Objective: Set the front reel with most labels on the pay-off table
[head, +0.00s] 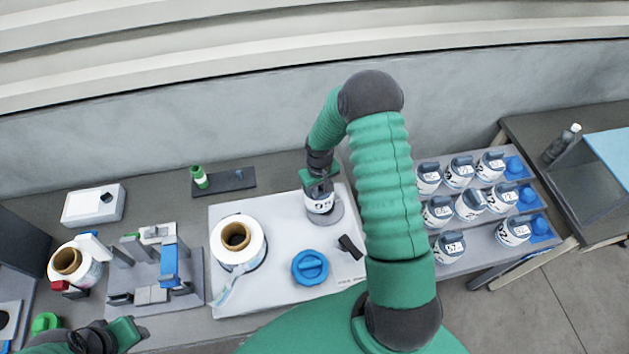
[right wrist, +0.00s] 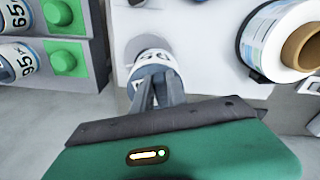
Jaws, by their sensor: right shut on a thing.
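My right gripper (head: 318,184) is shut on a small white reel (head: 320,204) with a dark top and a printed number that I cannot read surely. The held reel is upright over a round grey disc (head: 326,221) at the back right of the white board; I cannot tell whether it touches the disc. In the right wrist view the fingers (right wrist: 155,100) hold the reel (right wrist: 152,58) by its top. Several similar numbered reels (head: 440,208) stand on a tiered rack at the right. My left gripper (head: 128,334) is at the lower left, its fingers unclear.
The white board (head: 285,230) also carries a large white roll (head: 237,240) with a brown core, a blue knob (head: 310,267) and a black lever (head: 350,246). A grey fixture (head: 155,270) stands left of it. Green blocks (right wrist: 64,58) sit on the rack's end. My right arm hides part of the rack.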

